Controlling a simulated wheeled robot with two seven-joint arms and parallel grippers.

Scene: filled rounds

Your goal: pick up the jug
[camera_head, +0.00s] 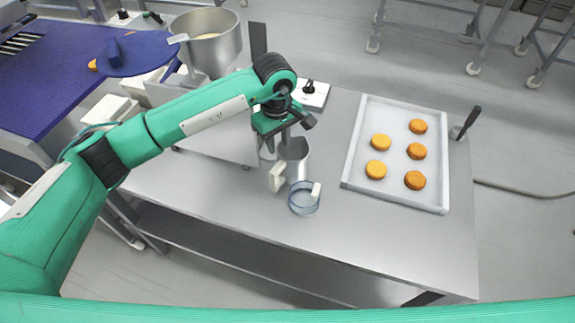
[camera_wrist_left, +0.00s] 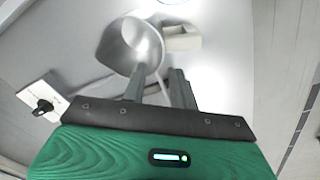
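The metal jug (camera_head: 296,160) stands upright on the steel table, with a cream handle (camera_head: 277,177) on its near left side. In the left wrist view the jug (camera_wrist_left: 146,42) is seen from above, its inside looking empty, and its handle (camera_wrist_left: 184,38) points right. My left gripper (camera_head: 281,139) is at the jug's far side, close to its rim. In the wrist view its fingers (camera_wrist_left: 158,86) are apart with nothing between them; one finger overlaps the jug's edge, and I cannot tell whether it touches. My right gripper is not in view.
A tray (camera_head: 353,182) with several orange rounds lies to the right. A machine with a steel hopper (camera_head: 222,50) and a blue conveyor (camera_head: 45,80) are at left. The table front is clear.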

